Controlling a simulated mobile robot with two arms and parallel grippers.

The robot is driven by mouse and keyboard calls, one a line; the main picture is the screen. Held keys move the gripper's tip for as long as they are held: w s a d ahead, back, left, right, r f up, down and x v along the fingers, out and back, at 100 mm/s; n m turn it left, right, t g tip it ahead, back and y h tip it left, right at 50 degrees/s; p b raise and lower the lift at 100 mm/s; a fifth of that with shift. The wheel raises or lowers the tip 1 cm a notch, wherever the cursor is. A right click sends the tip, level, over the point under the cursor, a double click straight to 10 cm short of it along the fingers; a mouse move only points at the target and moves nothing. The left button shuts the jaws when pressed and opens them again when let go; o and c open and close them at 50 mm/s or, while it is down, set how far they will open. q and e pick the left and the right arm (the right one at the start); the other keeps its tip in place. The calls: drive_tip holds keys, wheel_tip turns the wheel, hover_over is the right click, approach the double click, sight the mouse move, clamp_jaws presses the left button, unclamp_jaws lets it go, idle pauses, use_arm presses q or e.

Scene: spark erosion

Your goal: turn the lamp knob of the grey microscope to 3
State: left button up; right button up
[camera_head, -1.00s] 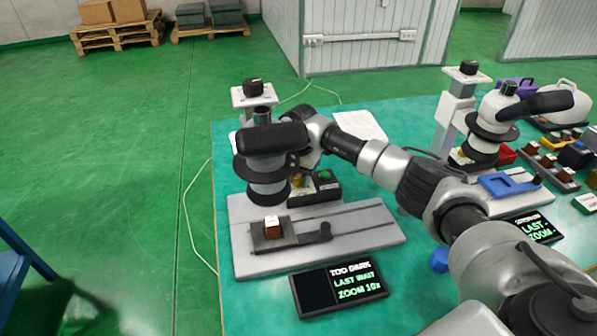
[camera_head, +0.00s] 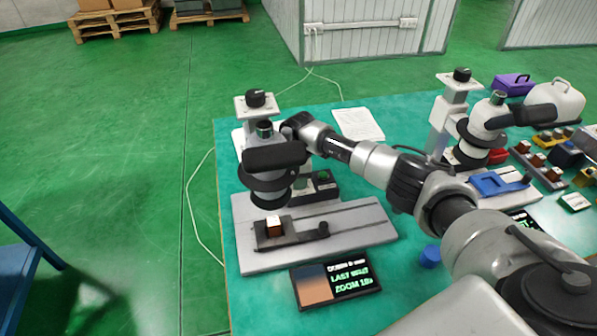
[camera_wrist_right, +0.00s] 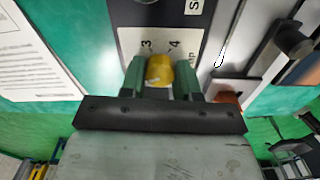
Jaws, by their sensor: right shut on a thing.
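The grey microscope (camera_head: 268,185) stands on its pale base plate at the left of the teal table. The lamp box (camera_head: 318,188) is dark and sits behind and right of its head. In the right wrist view the yellow lamp knob (camera_wrist_right: 160,70) is on a white dial, with 3 and 4 printed beyond it. My right gripper (camera_wrist_right: 160,78) is shut on the knob, one green finger on each side. I cannot tell the knob's exact pointing. In the head view the microscope hides much of this gripper. My left gripper is not in view.
A display (camera_head: 336,281) in front of the microscope shows a brownish picture and text including ZOOM. A blue cap (camera_head: 430,256) and a second microscope (camera_head: 484,135) stand to the right. My right arm crosses above the table.

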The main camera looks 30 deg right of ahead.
drive_tip(key=m+p, duration=0.1)
drive_tip(key=m, duration=0.1)
drive_tip(key=m+p, duration=0.1)
drive_tip(key=shift+r+m+p, duration=0.35)
drive_tip(key=shift+m, duration=0.05)
drive_tip(key=m+p, duration=0.3)
drive_tip(key=shift+m, duration=0.3)
drive_tip(key=m+p, duration=0.2)
drive_tip(key=p, duration=0.1)
drive_tip(key=shift+m, duration=0.4)
drive_tip(key=shift+w+f+m+p, duration=0.1)
drive_tip(key=shift+f+m+p, duration=0.05)
drive_tip(key=shift+m+p, duration=0.65)
drive_tip(key=o, duration=0.9)
drive_tip(key=shift+f, duration=0.1)
